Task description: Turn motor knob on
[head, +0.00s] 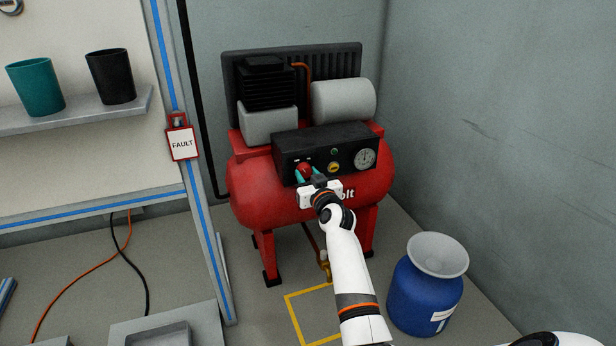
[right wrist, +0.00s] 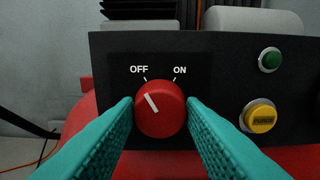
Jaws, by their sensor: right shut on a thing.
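The red motor knob (right wrist: 160,117) is on the black control panel (right wrist: 215,80) of the red compressor. Its white pointer line leans up and left, toward the OFF mark; the ON mark is up and to the right. My right gripper (right wrist: 160,120) is shut on the knob, with one teal finger on its left side and one on its right. In the head view, my right gripper (head: 307,175) reaches the knob (head: 304,168) on the panel's left part. My left gripper is not in view.
A green button (right wrist: 270,59) and a yellow purge button (right wrist: 260,118) sit right of the knob. A gauge (head: 365,158) is at the panel's right. A blue drum (head: 425,300) stands on the floor at right. A FAULT tag (head: 182,143) hangs at left.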

